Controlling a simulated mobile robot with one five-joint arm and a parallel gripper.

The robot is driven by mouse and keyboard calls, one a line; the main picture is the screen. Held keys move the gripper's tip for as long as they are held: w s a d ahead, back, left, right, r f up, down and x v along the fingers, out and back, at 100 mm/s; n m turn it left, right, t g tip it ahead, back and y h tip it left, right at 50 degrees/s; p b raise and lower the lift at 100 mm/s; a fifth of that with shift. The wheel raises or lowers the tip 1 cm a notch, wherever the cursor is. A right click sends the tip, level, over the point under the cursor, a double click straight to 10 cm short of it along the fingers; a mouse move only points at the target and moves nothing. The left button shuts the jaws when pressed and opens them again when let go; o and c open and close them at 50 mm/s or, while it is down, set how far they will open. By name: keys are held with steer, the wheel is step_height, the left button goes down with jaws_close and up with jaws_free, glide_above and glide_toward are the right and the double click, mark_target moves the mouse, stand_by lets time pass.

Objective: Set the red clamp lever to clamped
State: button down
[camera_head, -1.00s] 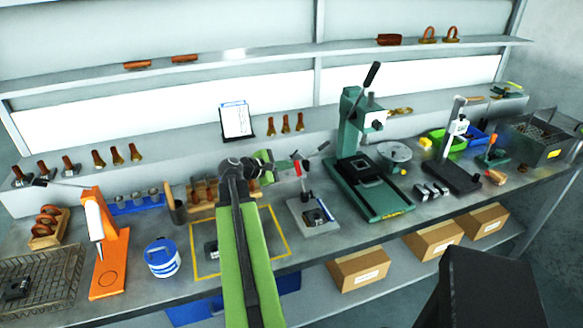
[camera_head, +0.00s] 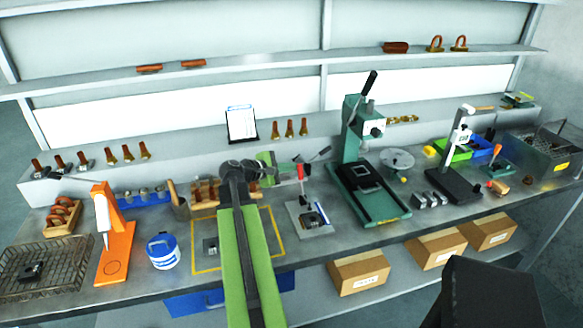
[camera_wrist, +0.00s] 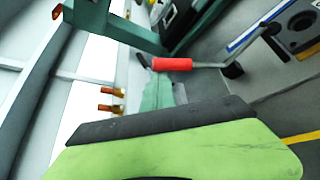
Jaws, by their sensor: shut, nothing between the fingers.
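The clamp lever's red handle (camera_head: 301,171) stands roughly upright above its pale base plate (camera_head: 322,229), just right of my gripper. In the wrist view the red handle (camera_wrist: 172,64) joins a metal bar that runs right to a dark tip. My gripper (camera_head: 283,173) is shut and empty, at the end of the green arm, with its tip close to the handle's left side. I cannot tell whether it touches the handle. In the wrist view its green and dark body fills the lower part, below the handle. The arm hides part of the bench behind it.
A green press (camera_head: 353,150) stands close on the right of the clamp. A blue-and-white tub (camera_head: 163,253) and an orange stand (camera_head: 117,250) are left of my arm. A wooden block with pegs (camera_head: 205,193) is behind it. Some bench is clear around the clamp.

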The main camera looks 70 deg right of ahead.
mark_target(300, 169)
steer(key=shift+s+a+r+p, duration=0.25)
steer(key=shift+s+a, duration=0.25)
steer(key=shift+s+a+r+p, duration=0.2)
steer(key=shift+s+a+r, duration=0.05)
steer(key=shift+s+a, duration=0.25)
steer(key=shift+s, duration=0.15)
